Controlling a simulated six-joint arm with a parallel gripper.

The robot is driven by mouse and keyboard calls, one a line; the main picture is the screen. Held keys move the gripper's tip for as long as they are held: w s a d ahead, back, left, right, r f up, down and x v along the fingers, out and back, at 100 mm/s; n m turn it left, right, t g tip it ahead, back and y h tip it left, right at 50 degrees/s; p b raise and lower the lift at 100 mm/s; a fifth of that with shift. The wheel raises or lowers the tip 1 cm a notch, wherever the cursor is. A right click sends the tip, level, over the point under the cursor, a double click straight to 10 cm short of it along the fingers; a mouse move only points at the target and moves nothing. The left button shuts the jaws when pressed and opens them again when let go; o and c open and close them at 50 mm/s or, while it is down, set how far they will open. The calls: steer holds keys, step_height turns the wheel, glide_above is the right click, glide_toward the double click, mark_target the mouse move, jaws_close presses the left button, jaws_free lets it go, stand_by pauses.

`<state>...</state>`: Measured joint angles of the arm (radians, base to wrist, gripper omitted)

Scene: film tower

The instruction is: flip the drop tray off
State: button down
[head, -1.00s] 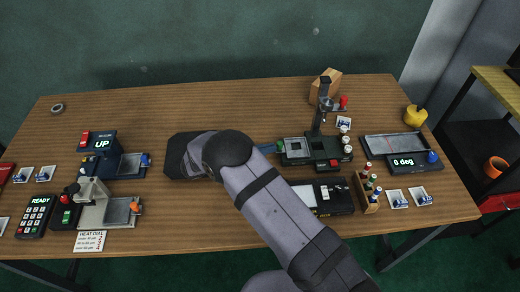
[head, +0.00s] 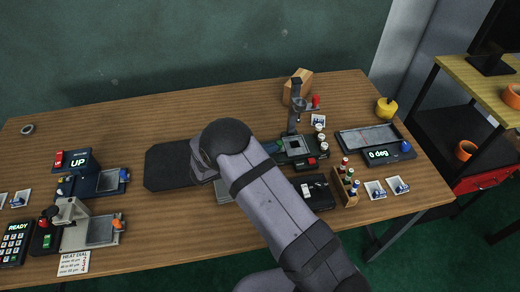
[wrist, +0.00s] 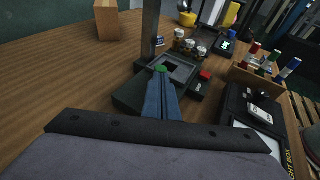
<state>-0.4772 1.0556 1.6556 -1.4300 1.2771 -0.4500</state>
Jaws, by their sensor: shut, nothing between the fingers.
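A dark blue unit with a display reading UP (head: 78,162) stands at the left of the table in the head view. It has a red switch (head: 59,159) at its left and a grey plate at its front right; I take it for the drop tray. It is far to the left of my gripper. My gripper (wrist: 162,72) is shut and empty, its blue fingers together in the wrist view. Its tips are over or beside the dark station with a square opening (wrist: 178,68); I cannot tell if they touch. In the head view my arm hides most of the gripper.
A black mat (head: 168,166) lies left of my arm. A keypad reading READY (head: 17,228) and a small press (head: 70,212) stand front left.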

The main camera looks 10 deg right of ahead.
steer(key=shift+s+d, duration=0.1)
steer(key=shift+s+a, duration=0.15)
steer(key=shift+a, duration=0.3)
steer(key=b+v, duration=0.2)
steer(key=v, duration=1.1)
steer(key=shift+a+f, duration=0.2)
steer(key=shift+f, duration=0.15)
